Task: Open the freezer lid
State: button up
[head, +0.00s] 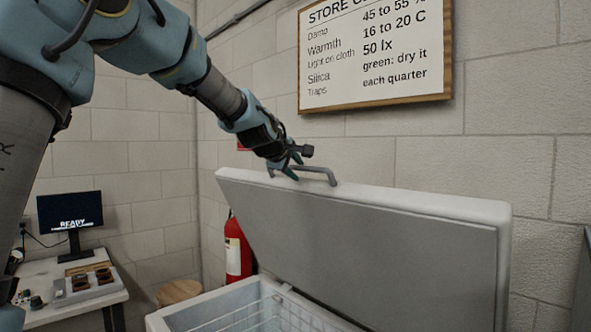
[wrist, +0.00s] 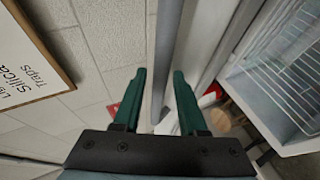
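The freezer lid (head: 370,240) stands raised at a steep tilt, with its grey inner panel facing me in the head view. The grey handle (head: 318,172) is on its upper edge. My gripper (head: 290,168) is at the left part of this handle. In the wrist view my gripper (wrist: 159,85) has its two green fingers apart, with a grey bar, apparently the handle (wrist: 168,40), running between them. A gap shows beside the left finger; I cannot tell whether the right finger touches the bar. The open freezer body (head: 185,316) is below, with a wire basket (head: 262,312) inside.
A wall sign (head: 375,55) hangs behind and above the lid. A red fire extinguisher (head: 237,250) and a round wooden stool (head: 180,291) stand left of the freezer. A desk (head: 75,312) with a monitor (head: 70,215) and a tray (head: 85,288) is at far left.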

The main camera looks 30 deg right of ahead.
jog(key=shift+o, duration=0.2)
jog(key=shift+a, duration=0.15)
jog(key=shift+s+a+b, duration=0.15)
jog(key=shift+a+b, duration=0.1)
jog(key=shift+b, duration=0.1)
jog(key=b+v, duration=0.5)
jog(key=v, duration=0.5)
jog(key=shift+r, duration=0.2)
jog(key=shift+d+f, duration=0.1)
jog(key=w+a+f+m+g+y, duration=0.25)
jog(key=a+f+y, duration=0.45)
jog(key=a+f, duration=1.65)
jog(key=s+a+f+m+g+y, duration=0.1)
jog(key=s+a+f+m, duration=0.1)
jog(key=s+a+f, duration=0.4)
jog(key=s+a+f+m+g+y, duration=0.1)
jog(key=s+a+f+g+y, duration=0.1)
jog(key=s+a+f, duration=0.4)
jog(key=a+f, duration=0.3)
jog(key=a, duration=0.3)
jog(key=shift+s+a+f+m, duration=0.25)
jog(key=shift+m, duration=0.1)
